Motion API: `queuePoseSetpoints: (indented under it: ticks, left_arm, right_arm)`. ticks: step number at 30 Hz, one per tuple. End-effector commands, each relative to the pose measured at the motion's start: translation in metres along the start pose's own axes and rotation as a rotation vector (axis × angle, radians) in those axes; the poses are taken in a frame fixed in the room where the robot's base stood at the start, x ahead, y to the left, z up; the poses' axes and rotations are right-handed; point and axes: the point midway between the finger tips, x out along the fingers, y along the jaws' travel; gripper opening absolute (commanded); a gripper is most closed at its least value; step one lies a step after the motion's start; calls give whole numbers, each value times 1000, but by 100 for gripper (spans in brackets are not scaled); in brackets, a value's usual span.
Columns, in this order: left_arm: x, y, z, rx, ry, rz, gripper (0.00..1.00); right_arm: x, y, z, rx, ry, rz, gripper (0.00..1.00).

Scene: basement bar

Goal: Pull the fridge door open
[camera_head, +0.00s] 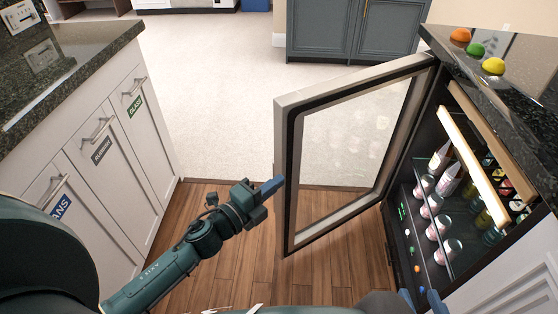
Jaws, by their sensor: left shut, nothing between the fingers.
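The fridge door (292,150) stands wide open, swung out to the left from its hinge side at the fridge (440,170). It has a pale frame with a dark inner border and a clear glass pane. My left gripper (274,186) is shut and empty, with its blue fingertips at the door's free left edge; whether they touch cannot be told. My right gripper (421,301) shows only partly at the bottom edge, in front of the fridge opening, with its blue fingers apart and nothing visible between them.
Inside the fridge are several cans (437,228) and bottles (441,158). Orange, green and yellow fruit (493,66) lie on the dark counter (500,85) above. White cabinets (110,170) with handles line the left. Wooden floor (235,265) lies between.

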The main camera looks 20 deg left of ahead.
Motion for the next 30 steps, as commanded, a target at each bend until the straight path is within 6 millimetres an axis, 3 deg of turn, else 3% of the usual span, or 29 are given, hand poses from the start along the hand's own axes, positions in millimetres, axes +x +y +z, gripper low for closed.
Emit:
queuePoseSetpoints:
  ticks: [7,10,15,30]
  left_arm:
    - [53,-1,1,-1,-1,-2,0]
    - [53,0,20,0,-2,1,0]
    - [57,1,35,-4,-1,0,0]
    - [57,1,41,-3,2,0,0]
  right_arm:
    - [0,0,0,-1,0,0,36]
    - [1,0,2,-5,-1,-2,36]
    - [2,-1,4,-9,-4,-3,36]
    - [3,-1,5,-12,-4,-5,36]
